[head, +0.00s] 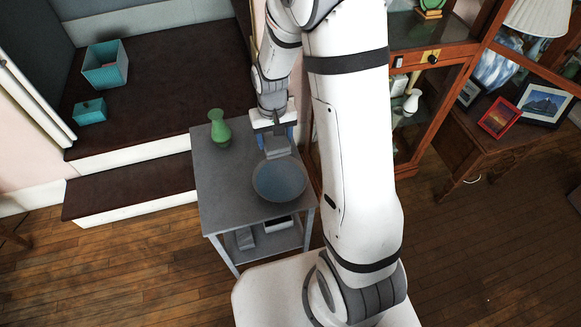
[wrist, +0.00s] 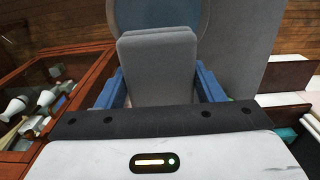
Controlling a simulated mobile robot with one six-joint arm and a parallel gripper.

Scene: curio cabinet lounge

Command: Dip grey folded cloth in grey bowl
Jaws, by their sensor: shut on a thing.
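The grey folded cloth (head: 277,146) is between the blue fingers of my gripper (head: 275,136), which is shut on it. In the wrist view the cloth (wrist: 158,68) stands out ahead of the blue fingers (wrist: 160,88). The grey bowl (head: 280,180), bluish inside, sits on the small grey table (head: 217,187). The cloth is at the bowl's far rim in the head view; whether it touches the bowl I cannot tell. In the wrist view the bowl (wrist: 207,22) shows beyond the cloth, which hides much of it.
A green vase (head: 219,128) stands on the table, left of my gripper. Grey items lie on the table's lower shelf (head: 272,243). A glass-fronted wooden cabinet (head: 428,55) stands close on the right. Dark carpeted steps (head: 140,180) are on the left.

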